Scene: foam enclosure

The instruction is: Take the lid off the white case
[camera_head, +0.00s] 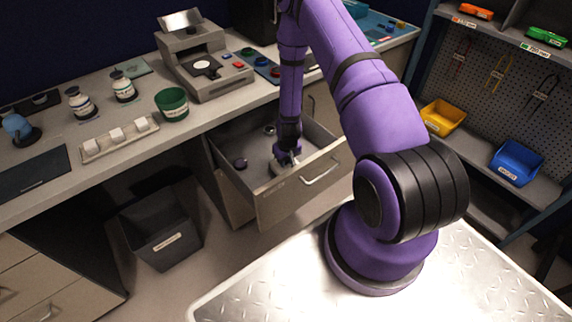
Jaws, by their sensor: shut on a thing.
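My gripper (286,157) reaches down into the open drawer (275,208) under the counter. It is shut on a small pale thing (285,166), which looks like the white case, low in the drawer near its front. The gripper covers part of it. I cannot tell its lid from its body at this size, nor whether the two are apart.
A dark round thing (240,164) lies in the drawer to the left, and a small round thing (269,129) lies farther back. The drawer walls surround my gripper. A grey bin (160,232) stands on the floor to the left. The counter above holds a green tub (172,104) and bottles.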

